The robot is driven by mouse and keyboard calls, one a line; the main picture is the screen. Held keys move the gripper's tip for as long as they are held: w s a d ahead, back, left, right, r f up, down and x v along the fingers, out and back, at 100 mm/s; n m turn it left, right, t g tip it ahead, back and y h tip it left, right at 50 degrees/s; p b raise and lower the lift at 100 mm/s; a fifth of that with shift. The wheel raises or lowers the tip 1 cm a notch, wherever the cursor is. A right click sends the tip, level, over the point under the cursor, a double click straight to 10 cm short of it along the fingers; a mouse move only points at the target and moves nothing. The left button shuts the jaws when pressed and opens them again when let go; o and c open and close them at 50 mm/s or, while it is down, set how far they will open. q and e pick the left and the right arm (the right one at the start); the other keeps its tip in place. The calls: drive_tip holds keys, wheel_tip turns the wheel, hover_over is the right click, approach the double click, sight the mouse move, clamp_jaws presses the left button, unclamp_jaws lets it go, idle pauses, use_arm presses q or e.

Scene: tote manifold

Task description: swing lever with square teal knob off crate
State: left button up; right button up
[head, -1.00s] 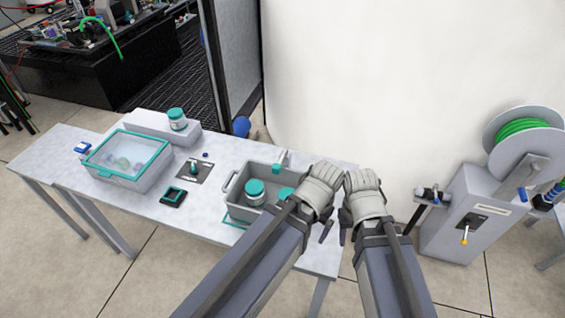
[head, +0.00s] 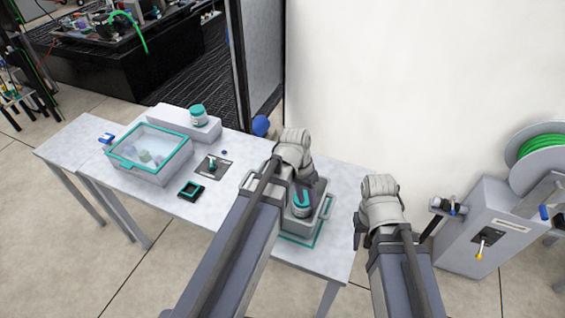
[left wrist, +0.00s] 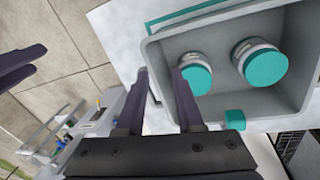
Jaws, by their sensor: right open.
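A square teal knob (left wrist: 235,119) shows in the left wrist view at the grey crate's rim, right of my left fingers; its lever arm is not clear. In the head view my left arm hides the knob. The grey crate (head: 325,213) stands on the table and holds teal-lidded jars (left wrist: 262,64); one jar (head: 301,204) shows in the head view. My left gripper (left wrist: 160,78) is over the crate's edge, fingers apart, with nothing seen held. My right gripper (head: 357,228) is open and empty, right of the crate, past the table's right edge.
A teal-rimmed clear-lidded box (head: 150,150), a lever plate (head: 214,166) and a small black-teal tray (head: 191,189) lie left on the table (head: 232,212). A hose reel stand (head: 490,230) is at the right. A white wall stands behind.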

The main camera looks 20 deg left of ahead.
use_arm(q)
drive_tip(key=w+a+r+h, duration=0.1)
drive_tip(key=w+a, duration=0.1)
drive_tip(key=a, duration=0.2)
drive_tip(key=w+a+r+t, duration=0.1)
drive_tip(key=w+a, duration=0.1)
drive_tip(key=a, duration=0.1)
drive_tip(key=w+a+r+t+h+p, duration=0.1)
drive_tip(key=w+a, duration=0.1)
drive_tip(key=a, duration=0.2)
drive_tip(key=shift+w+a+n+h, duration=0.3)
drive_tip(key=shift+n, duration=0.1)
clamp_jaws()
drive_tip(key=w+a+r+t+h, duration=0.1)
drive_tip(key=w+a+r+t, duration=0.1)
drive_tip(key=a, duration=0.7)
drive_tip(key=shift+a+r+n+t+p, duration=0.3)
drive_tip(key=shift+a+r, duration=0.1)
drive_tip(key=shift+r, duration=0.05)
